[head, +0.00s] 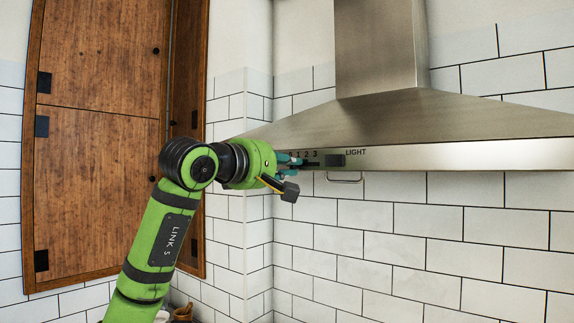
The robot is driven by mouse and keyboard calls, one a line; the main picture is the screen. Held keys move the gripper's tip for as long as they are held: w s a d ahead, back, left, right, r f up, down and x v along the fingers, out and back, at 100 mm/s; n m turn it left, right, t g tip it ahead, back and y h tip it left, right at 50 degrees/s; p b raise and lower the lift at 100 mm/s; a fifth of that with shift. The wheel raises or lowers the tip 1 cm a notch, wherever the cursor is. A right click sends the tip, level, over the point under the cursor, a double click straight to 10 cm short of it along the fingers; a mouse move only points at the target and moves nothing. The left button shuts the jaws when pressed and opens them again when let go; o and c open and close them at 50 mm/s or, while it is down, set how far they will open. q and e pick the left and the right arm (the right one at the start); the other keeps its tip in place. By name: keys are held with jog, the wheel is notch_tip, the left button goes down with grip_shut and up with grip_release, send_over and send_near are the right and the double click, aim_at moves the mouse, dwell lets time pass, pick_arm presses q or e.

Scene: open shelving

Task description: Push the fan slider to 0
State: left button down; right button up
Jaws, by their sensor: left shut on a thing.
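The range hood (430,130) is brushed steel, with a control strip along its front edge. The fan scale (303,155) on this strip is marked 0 to 3, above a dark slot. My left gripper (289,174) is at the left end of this scale, close to the 0 mark. It is shut on the fan slider, whose knob is mostly hidden by the fingers, so its exact setting is hard to read. One finger shows against the strip and the other hangs below the hood edge. My right gripper is out of view.
A thin metal handle (345,179) hangs under the hood. A wooden cabinet (95,150) stands at left behind my arm. White tiles (420,220) cover the wall.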

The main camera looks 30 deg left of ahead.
pick_arm(q)
jog(key=shift+a+r+p, duration=0.2)
jog(key=shift+a+p, duration=0.05)
jog(key=shift+a, duration=0.35)
jog(key=shift+a+r+p, duration=0.15)
jog(key=shift+a+p, duration=0.1)
jog(key=shift+a, duration=0.3)
jog(key=c, duration=1.4)
grip_release()
jog(key=shift+o, duration=1.2)
jog(key=shift+a+f, duration=0.1)
jog(key=shift+f, duration=0.05)
jog(key=s, duration=1.2)
jog(key=shift+a, duration=0.45)
